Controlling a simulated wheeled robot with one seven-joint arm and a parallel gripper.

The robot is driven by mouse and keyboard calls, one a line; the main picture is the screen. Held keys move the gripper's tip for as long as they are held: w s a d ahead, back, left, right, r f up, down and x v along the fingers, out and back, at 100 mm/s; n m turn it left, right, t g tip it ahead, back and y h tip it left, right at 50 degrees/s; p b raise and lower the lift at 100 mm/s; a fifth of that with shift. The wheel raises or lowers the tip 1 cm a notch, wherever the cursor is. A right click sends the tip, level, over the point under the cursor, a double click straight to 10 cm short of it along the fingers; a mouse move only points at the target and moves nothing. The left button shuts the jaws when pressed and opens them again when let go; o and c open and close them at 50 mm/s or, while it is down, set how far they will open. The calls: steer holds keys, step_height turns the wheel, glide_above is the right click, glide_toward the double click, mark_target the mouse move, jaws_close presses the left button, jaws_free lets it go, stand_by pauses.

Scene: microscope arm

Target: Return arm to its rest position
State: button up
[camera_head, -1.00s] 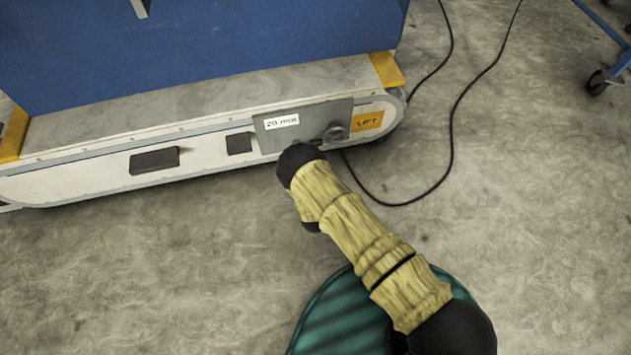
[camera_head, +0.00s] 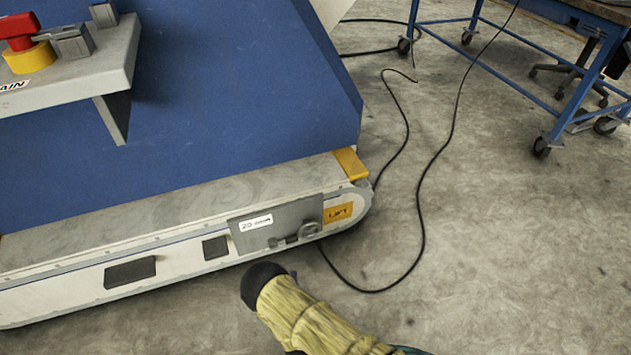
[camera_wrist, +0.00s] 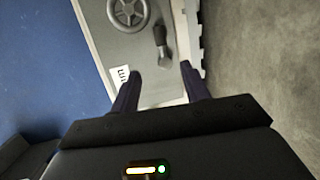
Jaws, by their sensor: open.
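My arm, in a yellow sleeve with a black end, reaches up from the bottom of the head view. My gripper (camera_wrist: 160,68) is open in the wrist view, with its two dark fingers apart and nothing seen between them but the grey panel beyond. The grey panel (camera_head: 283,218) is on the low white base of a blue machine and bears a white label, a round knob (camera_head: 309,230) and a small lever. The handwheel-like knob (camera_wrist: 128,12) and lever (camera_wrist: 161,45) lie beyond the fingertips in the wrist view.
The blue machine (camera_head: 240,90) fills the left, with a grey shelf (camera_head: 100,60) and a red-yellow switch (camera_head: 22,42). A black cable (camera_head: 424,220) lies on the concrete floor. A blue wheeled table (camera_head: 560,120) stands at upper right. The floor at right is open.

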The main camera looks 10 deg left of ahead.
steer(key=w+r+m+g+h+p, duration=0.1)
steer(key=w+r+m+h+p, duration=0.1)
steer(key=w+r+m, duration=0.35)
steer(key=w+d+r+m+g+h+p, duration=0.15)
steer(key=w+d+r+m+g, duration=0.35)
steer(key=r, duration=0.7)
steer(key=w+d+r+m+g+p, duration=0.1)
steer(key=w+d+r+m+p, duration=0.15)
steer(key=d+r, duration=0.7)
steer(key=s+d+r+m+g+h+p, duration=0.1)
steer(key=s+d+r+m+g+p, duration=0.3)
steer(key=s+d+r, duration=0.65)
steer(key=s+d+r+m+g+p, duration=0.1)
steer(key=s+d+r+m, duration=0.5)
steer(key=s+r, duration=0.65)
step_height(320, 180, up, 39)
steer(key=w+p, duration=0.1)
steer(key=p, duration=3.6)
steer(key=shift+w+d+n+p, duration=0.15)
steer(key=shift+w+n+p, duration=0.2)
steer(key=shift+n, duration=0.05)
steer(key=shift+f, duration=0.1)
